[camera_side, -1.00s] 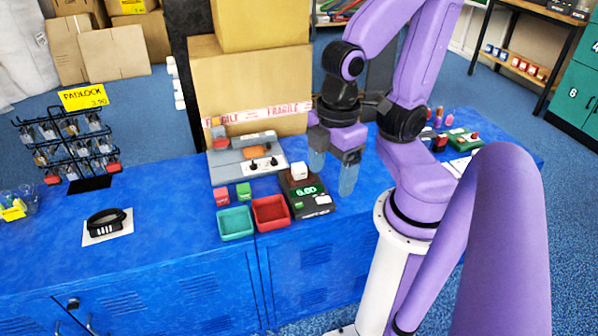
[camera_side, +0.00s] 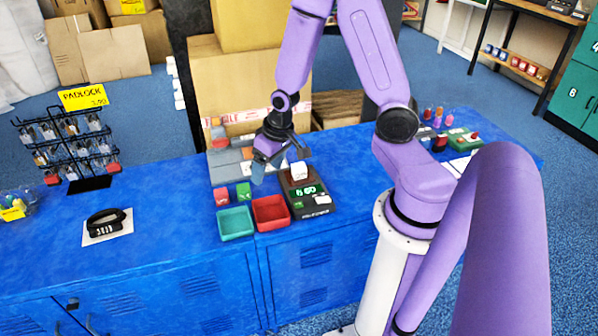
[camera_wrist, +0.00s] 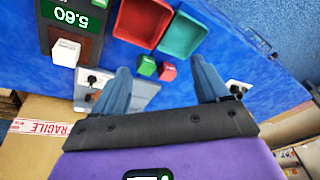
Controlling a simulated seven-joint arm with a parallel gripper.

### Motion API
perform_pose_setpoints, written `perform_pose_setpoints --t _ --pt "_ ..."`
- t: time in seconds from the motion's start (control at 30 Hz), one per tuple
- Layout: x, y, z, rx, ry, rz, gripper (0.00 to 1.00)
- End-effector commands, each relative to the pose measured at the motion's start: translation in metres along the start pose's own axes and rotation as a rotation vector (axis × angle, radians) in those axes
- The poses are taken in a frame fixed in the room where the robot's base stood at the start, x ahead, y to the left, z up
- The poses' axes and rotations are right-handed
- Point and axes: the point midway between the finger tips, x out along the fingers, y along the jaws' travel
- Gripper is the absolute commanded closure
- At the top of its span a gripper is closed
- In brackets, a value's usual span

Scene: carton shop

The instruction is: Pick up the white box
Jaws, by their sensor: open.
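The small white box (camera_side: 299,170) sits on the dark scale (camera_side: 310,204), on the blue counter; it also shows at the upper left of the wrist view (camera_wrist: 66,50). My gripper (camera_side: 260,170) is open and empty, above the counter and to the left of the white box in the side view. In the wrist view my gripper (camera_wrist: 160,68) has its two fingers spread, with the white box outside them to the left. Nothing hides the white box.
A green cube (camera_side: 243,191) and a red-pink cube (camera_side: 222,195) lie below my gripper. A teal tray (camera_side: 235,223) and a red tray (camera_side: 271,213) stand in front of them. A grey device (camera_side: 222,172) and a large carton (camera_side: 240,85) are behind. Padlock rack (camera_side: 65,145) at left.

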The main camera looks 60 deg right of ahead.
Motion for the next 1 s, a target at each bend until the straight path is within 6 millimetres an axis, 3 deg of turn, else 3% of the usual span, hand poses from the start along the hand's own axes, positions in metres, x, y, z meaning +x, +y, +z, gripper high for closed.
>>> perform_pose_setpoints --t 0.2,0.4,0.6,1.0 --pt "0.041 0.091 -0.012 0.345 0.086 0.132 0.26" --pt "0.059 0.155 -0.001 0.555 0.151 0.243 0.26" --pt "0.065 0.178 0.006 0.629 0.175 0.290 0.26" --pt "0.087 0.186 0.005 0.630 0.176 0.290 0.26"
